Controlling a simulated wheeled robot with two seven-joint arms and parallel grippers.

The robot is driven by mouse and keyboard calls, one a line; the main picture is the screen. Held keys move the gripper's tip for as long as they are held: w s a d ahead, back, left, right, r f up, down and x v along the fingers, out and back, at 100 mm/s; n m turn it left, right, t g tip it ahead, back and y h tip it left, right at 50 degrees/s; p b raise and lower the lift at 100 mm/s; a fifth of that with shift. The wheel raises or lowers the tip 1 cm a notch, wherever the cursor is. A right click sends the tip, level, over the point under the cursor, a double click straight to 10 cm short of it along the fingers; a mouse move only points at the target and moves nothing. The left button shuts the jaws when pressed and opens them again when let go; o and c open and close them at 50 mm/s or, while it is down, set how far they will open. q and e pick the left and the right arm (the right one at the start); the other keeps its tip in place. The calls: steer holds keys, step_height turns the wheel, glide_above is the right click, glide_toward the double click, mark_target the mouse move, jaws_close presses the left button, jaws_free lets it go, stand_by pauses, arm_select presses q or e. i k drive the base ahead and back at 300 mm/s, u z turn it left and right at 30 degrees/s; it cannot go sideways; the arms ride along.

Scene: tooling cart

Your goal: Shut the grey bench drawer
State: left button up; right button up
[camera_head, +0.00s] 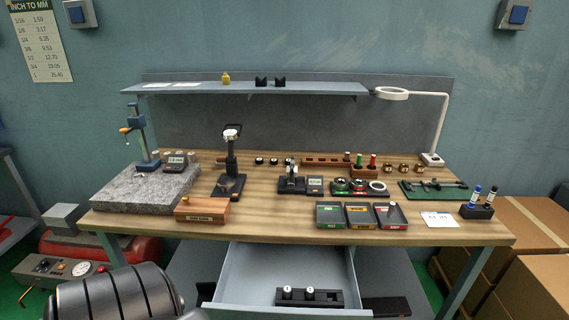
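The grey bench drawer (247,280) is pulled out below the middle of the wooden workbench (270,232). Its open inside shows, and its front edge lies near the bottom of the head view. A black holder (322,299) with two small white-topped pieces lies inside the drawer, toward the front. A black ribbed part of my own arm shows at the lower left, left of the drawer. Neither of my grippers can be made out in this view.
A granite plate (146,187), a wooden box (202,209), three small trays (361,216) and several gauges stand on the bench. A red machine (85,250) stands at the lower left. Cardboard boxes (530,285) stand at the lower right. Bench legs flank the drawer.

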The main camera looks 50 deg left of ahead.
mark_target(254, 276)
steer(key=u, duration=1.45)
